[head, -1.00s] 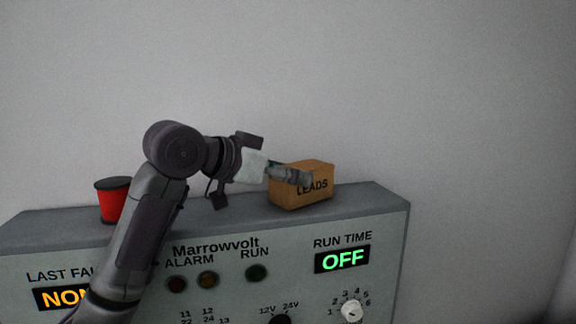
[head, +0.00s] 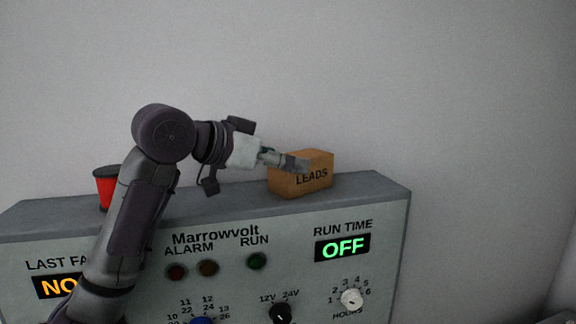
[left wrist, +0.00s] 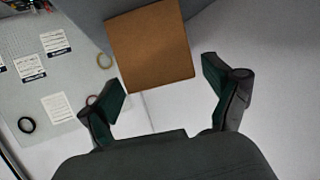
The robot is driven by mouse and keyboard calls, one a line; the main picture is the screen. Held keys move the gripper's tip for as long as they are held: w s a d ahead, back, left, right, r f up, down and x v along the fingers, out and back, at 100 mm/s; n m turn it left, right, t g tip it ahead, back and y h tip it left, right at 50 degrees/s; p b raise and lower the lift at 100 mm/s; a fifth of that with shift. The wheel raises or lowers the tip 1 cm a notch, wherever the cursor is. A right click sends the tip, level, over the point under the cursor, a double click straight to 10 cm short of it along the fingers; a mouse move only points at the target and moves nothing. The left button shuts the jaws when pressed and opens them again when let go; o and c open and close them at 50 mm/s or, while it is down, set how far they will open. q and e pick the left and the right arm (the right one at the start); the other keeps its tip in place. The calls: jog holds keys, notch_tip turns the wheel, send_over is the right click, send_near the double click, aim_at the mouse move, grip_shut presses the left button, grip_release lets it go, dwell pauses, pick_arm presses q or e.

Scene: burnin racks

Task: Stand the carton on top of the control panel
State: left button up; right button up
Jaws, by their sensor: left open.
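The carton (head: 300,178), a brown box marked LEADS, sits upright on the right part of the top of the control panel (head: 120,248). Its plain brown face also shows in the left wrist view (left wrist: 150,45). My left gripper (head: 290,161) is open at the carton, with a finger overlapping its upper left part in the head view. In the left wrist view my open fingers (left wrist: 163,84) are spread, with the carton beyond and between them, and no finger clearly touches it. My right gripper is not in view.
A plain wall rises behind the panel. The left wrist view shows a pale surface with white labels (left wrist: 57,107) and a black ring (left wrist: 26,125).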

pick_arm(q)
jog(key=b+v, duration=0.4)
jog(key=v, duration=0.6)
jog(key=shift+f, duration=0.15)
jog(key=shift+s+a+r+b, duration=0.25)
jog(key=shift+r+b, duration=0.05)
jog(key=shift+b, duration=0.05)
jog(key=shift+f, duration=0.1)
